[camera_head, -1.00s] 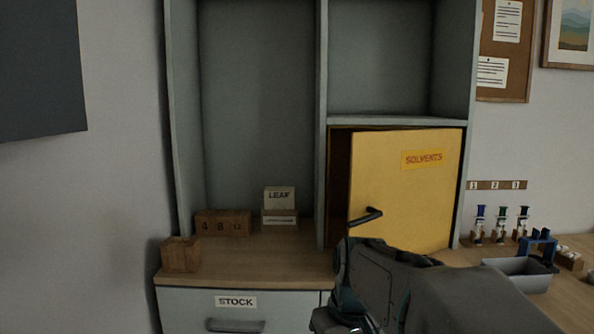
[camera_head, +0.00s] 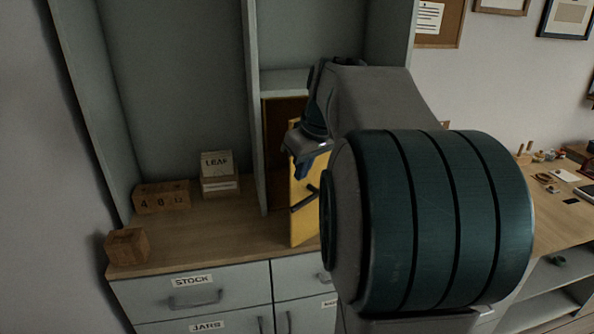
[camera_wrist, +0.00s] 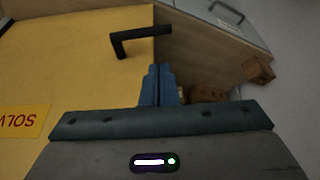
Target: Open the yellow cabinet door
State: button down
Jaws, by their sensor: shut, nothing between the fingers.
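The yellow cabinet door (camera_head: 299,222) stands ajar, with the dark cabinet inside (camera_head: 277,160) showing to the left of its free edge. My arm hides most of the door in the head view. Its black bar handle (camera_head: 305,200) is near the free edge; it also shows in the wrist view (camera_wrist: 140,38). My gripper (camera_head: 302,172) is just above the handle, near the free edge. In the wrist view my gripper (camera_wrist: 159,72) has its blue fingers together and empty, apart from the handle. Whether they touch the door edge I cannot tell. Part of the SOLVENTS label (camera_wrist: 22,121) shows there.
The wooden counter (camera_head: 225,232) runs below the door. Wooden number blocks (camera_head: 162,197), a LEAF block (camera_head: 217,165) and another block (camera_head: 127,246) stand on its left. Grey drawers with handles (camera_head: 195,300) are below. A desk with small items is at right.

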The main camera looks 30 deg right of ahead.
aim_at(294, 194)
jog(key=x, duration=0.8)
jog(key=shift+a+f, duration=0.1)
jog(key=shift+f, duration=0.3)
